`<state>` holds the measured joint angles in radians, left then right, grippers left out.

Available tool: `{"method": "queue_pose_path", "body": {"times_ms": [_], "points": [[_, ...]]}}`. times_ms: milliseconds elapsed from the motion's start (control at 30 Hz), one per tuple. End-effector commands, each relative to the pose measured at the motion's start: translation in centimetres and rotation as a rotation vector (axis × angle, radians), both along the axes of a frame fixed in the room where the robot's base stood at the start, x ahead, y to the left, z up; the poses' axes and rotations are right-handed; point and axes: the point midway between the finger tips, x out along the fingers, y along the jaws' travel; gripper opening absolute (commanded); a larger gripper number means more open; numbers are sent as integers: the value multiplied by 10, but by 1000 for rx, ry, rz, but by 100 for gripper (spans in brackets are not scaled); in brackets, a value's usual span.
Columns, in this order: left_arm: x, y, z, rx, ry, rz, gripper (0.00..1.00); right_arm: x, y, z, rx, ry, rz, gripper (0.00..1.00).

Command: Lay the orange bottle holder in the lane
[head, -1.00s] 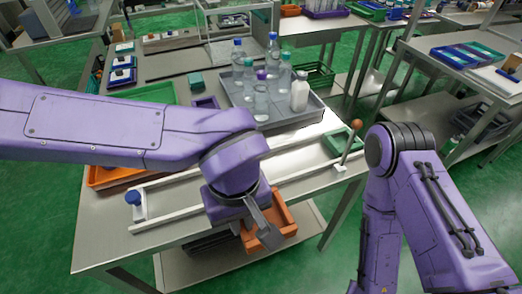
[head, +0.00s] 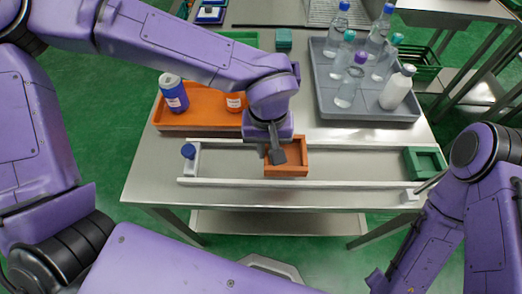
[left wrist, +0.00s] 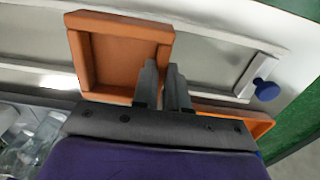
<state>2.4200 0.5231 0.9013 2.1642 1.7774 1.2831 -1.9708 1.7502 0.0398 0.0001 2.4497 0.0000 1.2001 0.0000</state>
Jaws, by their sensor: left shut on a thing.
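The orange bottle holder (head: 299,142) is a square open frame; it also shows in the left wrist view (left wrist: 120,27). My left gripper (head: 277,155) is shut on one side wall of it, with the fingers (left wrist: 163,88) over that wall. The holder is over the lane (head: 345,170), between its two pale rails, and overlaps the back rail in the head view. I cannot tell whether it touches the lane floor. A blue-knobbed stop (head: 190,158) stands at the lane's left end. My right arm shows at the right; its gripper is not visible.
A green square holder (head: 424,163) sits at the lane's right end. Behind the lane are an orange tray (head: 200,119) with a blue bottle (head: 173,92) and a grey tray (head: 370,116) with several bottles.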

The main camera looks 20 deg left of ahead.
Motion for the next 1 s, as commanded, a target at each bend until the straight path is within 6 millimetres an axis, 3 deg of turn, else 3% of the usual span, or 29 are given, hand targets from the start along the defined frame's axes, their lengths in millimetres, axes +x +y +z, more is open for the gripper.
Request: {"method": "queue_pose_path", "body": {"times_ms": [100,300,433,833,900,933,1000], "points": [[11,14,-23,1,1,0,0,0,0,-1,1,1,0,43],[23,28,-45,2,2,2,0,0,0,-1,1,1,0,43],[22,28,-70,2,2,-1,0,0,0,-5,0,1,0,43],[22,27,-76,0,1,1,0,0,0,-4,1,1,0,43],[22,27,-77,0,0,1,29,0,0,-4,1,1,0,43],[22,27,-77,0,0,1,38,0,0,-4,1,1,0,43],[22,27,-77,0,0,1,38,0,0,-4,0,0,0,43]]}}
